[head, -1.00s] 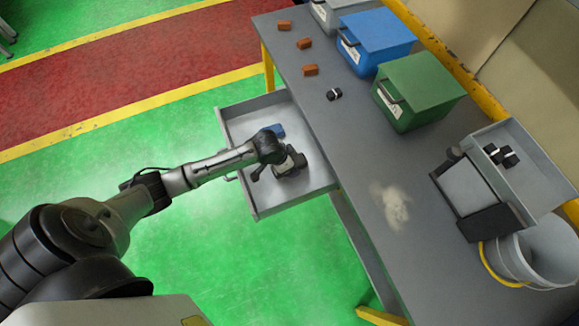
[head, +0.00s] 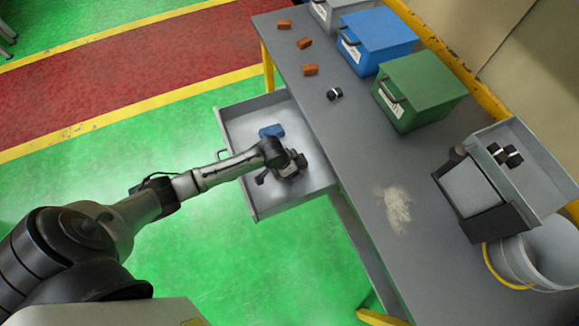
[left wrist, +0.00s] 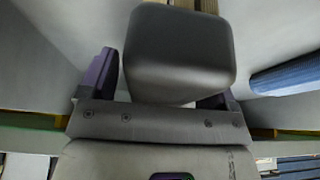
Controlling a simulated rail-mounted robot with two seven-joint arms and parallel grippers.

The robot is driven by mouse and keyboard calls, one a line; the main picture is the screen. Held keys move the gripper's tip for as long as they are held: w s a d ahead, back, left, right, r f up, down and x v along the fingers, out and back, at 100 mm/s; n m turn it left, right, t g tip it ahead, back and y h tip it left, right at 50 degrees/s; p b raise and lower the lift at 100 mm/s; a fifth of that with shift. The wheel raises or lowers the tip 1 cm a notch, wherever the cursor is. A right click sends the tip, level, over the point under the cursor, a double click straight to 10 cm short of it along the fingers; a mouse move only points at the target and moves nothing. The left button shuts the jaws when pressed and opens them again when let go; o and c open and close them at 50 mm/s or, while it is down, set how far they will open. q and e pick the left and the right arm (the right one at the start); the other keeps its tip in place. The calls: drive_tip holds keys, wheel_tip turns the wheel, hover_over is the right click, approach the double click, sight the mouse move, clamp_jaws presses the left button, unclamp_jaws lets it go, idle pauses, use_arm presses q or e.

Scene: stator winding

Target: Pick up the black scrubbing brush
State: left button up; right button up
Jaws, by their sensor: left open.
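My left gripper (head: 290,165) is inside the open drawer (head: 242,187), pointing down. In the left wrist view its fingers are apart, with a dark rounded block, seemingly the black scrubbing brush (left wrist: 180,50), between or just in front of them. Tan bristle-like strips show at the block's far end. The block hides most of the right finger, and I cannot tell whether the fingers touch it. In the head view the gripper covers much of the brush. My right gripper is not in view.
A blue object (head: 272,131) lies in the drawer near the gripper; the drawer walls are close around. On the grey table (head: 350,150) stand green (head: 418,90) and blue (head: 376,41) boxes, orange blocks (head: 310,70), a pale dusty patch (head: 397,208) and a bucket (head: 550,250).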

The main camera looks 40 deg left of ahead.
use_arm(q)
drive_tip(key=shift+f, duration=0.15)
drive_tip(key=shift+c, duration=0.3)
drive_tip(key=c, duration=1)
drive_tip(key=shift+b, duration=0.3)
wheel_tip(320, 180, up, 9)
drive_tip(key=shift+p, duration=1.25)
drive_tip(key=shift+r, duration=0.75)
